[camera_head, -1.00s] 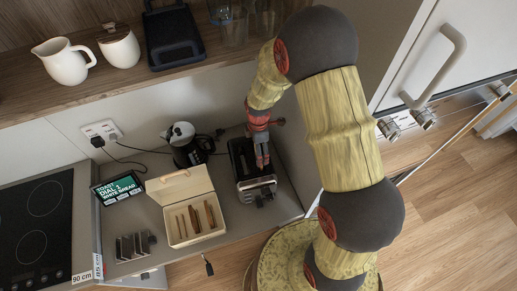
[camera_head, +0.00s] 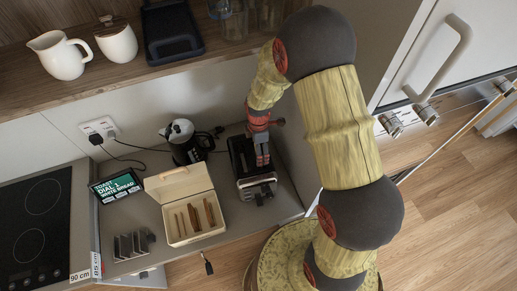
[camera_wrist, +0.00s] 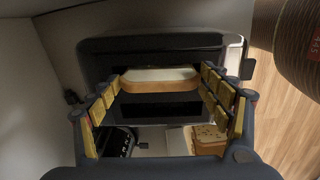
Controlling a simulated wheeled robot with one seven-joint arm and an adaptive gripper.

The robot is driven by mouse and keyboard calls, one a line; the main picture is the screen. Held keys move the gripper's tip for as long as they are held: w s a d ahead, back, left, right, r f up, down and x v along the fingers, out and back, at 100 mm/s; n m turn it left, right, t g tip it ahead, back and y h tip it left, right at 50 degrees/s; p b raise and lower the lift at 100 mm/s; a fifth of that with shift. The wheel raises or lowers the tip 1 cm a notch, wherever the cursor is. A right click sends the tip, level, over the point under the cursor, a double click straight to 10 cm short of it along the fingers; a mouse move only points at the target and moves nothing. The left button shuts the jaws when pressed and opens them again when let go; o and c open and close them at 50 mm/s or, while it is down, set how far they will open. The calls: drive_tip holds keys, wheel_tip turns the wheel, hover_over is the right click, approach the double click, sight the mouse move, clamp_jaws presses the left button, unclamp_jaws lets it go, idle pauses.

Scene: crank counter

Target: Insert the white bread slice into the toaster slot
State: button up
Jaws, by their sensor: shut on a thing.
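The black and steel toaster (camera_head: 242,150) stands on the counter, right of the bread bin. My gripper (camera_head: 262,160) points down over it. In the wrist view, my gripper (camera_wrist: 160,82) is shut on the white bread slice (camera_wrist: 160,74), which has a pale face and brown crust. The slice lies between the fingertips, lined up lengthwise with the dark toaster top (camera_wrist: 150,44). I cannot tell how far, if at all, its lower edge is inside a slot. The slice is hidden in the head view.
An open cream bread bin (camera_head: 178,184) holds several slices. A shelf (camera_head: 110,75) with jugs and a black tray runs above. A hob (camera_head: 35,225) lies far left.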

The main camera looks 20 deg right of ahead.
drive_tip(key=o, duration=0.9)
drive_tip(key=shift+o, duration=0.2)
wheel_tip(320, 180, up, 12)
idle(0.5)
